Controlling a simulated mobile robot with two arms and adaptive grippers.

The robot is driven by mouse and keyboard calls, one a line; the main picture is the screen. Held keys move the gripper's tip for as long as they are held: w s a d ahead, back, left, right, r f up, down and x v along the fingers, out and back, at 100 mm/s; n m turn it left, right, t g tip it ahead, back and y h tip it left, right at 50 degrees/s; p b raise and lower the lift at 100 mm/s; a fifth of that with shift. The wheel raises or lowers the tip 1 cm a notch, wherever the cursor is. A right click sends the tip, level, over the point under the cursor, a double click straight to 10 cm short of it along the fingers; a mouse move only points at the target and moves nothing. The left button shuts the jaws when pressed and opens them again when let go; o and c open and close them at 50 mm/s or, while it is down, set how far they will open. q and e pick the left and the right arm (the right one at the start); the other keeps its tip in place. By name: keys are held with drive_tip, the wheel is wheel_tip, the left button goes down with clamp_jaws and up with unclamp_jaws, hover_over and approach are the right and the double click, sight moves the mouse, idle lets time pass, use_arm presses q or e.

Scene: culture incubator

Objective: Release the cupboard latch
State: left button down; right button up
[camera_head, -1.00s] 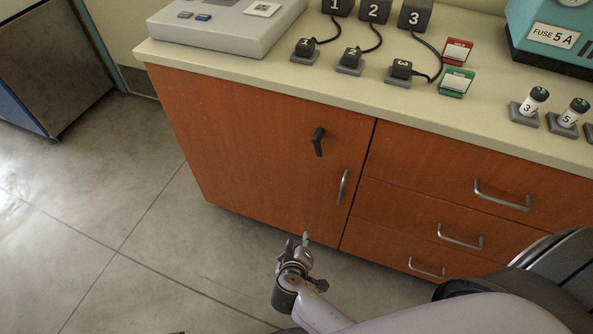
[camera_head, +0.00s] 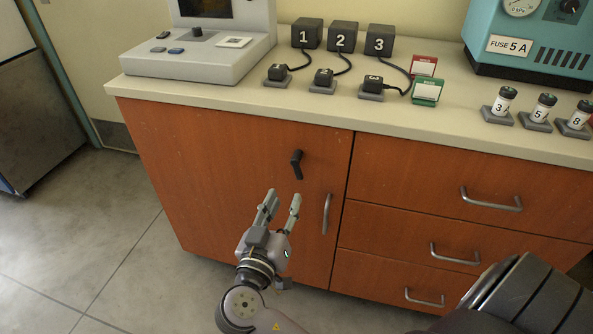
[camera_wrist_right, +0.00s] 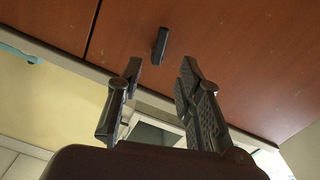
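The cupboard latch (camera_head: 297,163) is a small black lever on the orange-brown cupboard door (camera_head: 210,170); it hangs nearly upright, tilted slightly. In the right wrist view the latch (camera_wrist_right: 160,46) shows as a dark bar ahead of the fingertips. My right gripper (camera_head: 282,204) is open and empty, pointing up toward the latch from below and a little left, apart from it. In the wrist view its two fingers (camera_wrist_right: 160,77) are spread, with the latch seen past the gap between them. My left gripper is not in view.
A vertical metal handle (camera_head: 327,213) is on the door, right of the latch. Drawers with handles (camera_head: 490,200) are farther right. Floor at left is clear.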

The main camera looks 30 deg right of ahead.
sight(297, 172)
drive_tip(key=x, duration=1.1)
drive_tip(key=shift+w+d, duration=0.1)
drive_tip(key=shift+c, duration=0.3)
clamp_jaws()
